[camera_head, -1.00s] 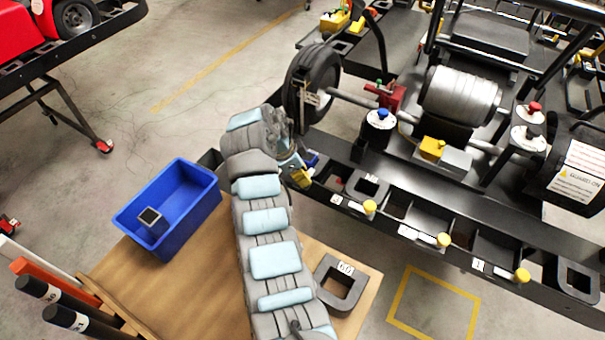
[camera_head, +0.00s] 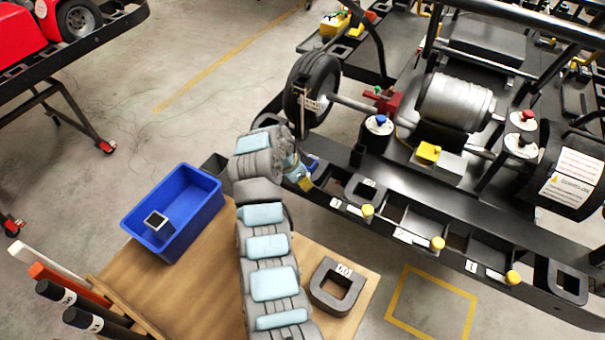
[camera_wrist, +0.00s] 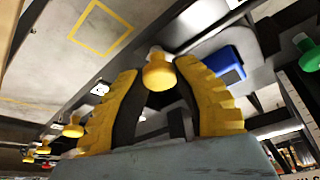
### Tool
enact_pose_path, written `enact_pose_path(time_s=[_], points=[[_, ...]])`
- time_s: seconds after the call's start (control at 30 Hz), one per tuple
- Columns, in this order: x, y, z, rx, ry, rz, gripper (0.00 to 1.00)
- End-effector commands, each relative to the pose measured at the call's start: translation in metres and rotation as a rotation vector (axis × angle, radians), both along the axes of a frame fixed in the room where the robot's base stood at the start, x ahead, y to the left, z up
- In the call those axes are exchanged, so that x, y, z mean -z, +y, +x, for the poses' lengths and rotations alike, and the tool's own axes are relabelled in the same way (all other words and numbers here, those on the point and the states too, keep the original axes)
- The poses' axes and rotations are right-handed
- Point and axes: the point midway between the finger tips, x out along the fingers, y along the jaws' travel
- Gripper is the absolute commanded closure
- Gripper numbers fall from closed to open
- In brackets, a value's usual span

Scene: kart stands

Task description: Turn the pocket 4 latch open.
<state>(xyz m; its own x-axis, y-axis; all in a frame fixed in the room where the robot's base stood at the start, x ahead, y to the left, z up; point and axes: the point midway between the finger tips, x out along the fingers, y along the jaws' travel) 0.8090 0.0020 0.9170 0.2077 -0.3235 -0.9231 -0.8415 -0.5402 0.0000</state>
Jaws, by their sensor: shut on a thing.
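My gripper (camera_wrist: 157,72) has ridged yellow fingers. In the wrist view they are shut on a yellow latch knob (camera_wrist: 158,74) with a pale stem, between the fingertips. In the head view my gripper (camera_head: 304,182) is at the left end of the black rail of pockets, left of the label 3. My arm and gripper hide most of pocket 4 and its latch there. The latches of pocket 3 (camera_head: 367,210), pocket 2 (camera_head: 437,243) and pocket 1 (camera_head: 512,277) show yellow knobs to the right. The latch's turn angle is unclear.
A blue bin (camera_head: 205,213) holding a small dark block stands on the wooden table (camera_head: 185,290). A wheel (camera_head: 312,88) and machinery stand behind the rail. A yellow square marks the clear floor (camera_head: 430,305).

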Motion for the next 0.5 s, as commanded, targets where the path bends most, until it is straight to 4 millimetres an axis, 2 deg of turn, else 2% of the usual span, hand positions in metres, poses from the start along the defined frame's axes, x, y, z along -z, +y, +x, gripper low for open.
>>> enact_pose_path(time_s=[0.5], points=[[-0.0007,-0.0026,-0.0034,-0.485,0.006,0.002,1.00]])
